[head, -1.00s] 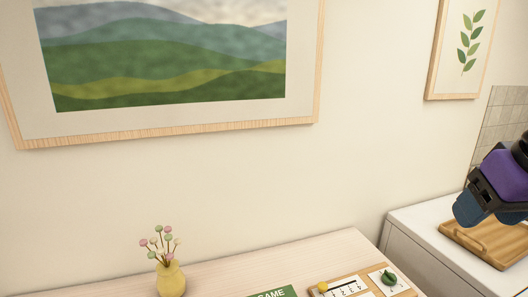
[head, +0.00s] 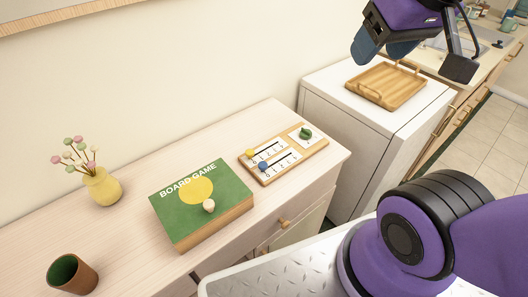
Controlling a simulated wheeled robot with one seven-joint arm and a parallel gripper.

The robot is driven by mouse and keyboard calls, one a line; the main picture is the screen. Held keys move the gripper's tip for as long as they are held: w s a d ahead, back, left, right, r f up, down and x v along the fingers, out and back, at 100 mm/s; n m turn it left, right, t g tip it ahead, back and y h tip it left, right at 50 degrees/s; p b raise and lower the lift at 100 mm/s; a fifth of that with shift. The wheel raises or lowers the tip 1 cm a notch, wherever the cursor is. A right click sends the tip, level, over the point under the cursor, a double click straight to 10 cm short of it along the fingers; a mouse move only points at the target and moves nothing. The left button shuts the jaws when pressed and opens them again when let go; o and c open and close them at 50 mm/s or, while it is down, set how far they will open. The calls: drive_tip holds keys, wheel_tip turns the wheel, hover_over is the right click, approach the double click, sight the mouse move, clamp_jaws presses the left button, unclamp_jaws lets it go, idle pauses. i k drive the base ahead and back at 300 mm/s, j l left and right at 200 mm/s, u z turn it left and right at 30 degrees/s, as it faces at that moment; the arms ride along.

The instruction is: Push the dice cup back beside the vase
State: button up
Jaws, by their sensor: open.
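The dice cup (head: 83,279) is brown with a green inside. It stands upright near the front left of the wooden cabinet top in the head view. The yellow vase (head: 103,188), with pink and green round flowers, stands behind it near the wall, with a clear gap between them. My gripper (head: 420,58) is open and empty at the upper right, high above the white unit and far from the cup and vase.
A green board game box (head: 203,202) with a small pale knob on it lies right of the vase. A wooden scoring board (head: 283,155) lies farther right. A wooden tray (head: 387,87) sits on the white unit (head: 335,92). The cabinet top between cup and vase is bare.

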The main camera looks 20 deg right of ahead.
sight(68, 273)
drive_tip(key=u, duration=1.7)
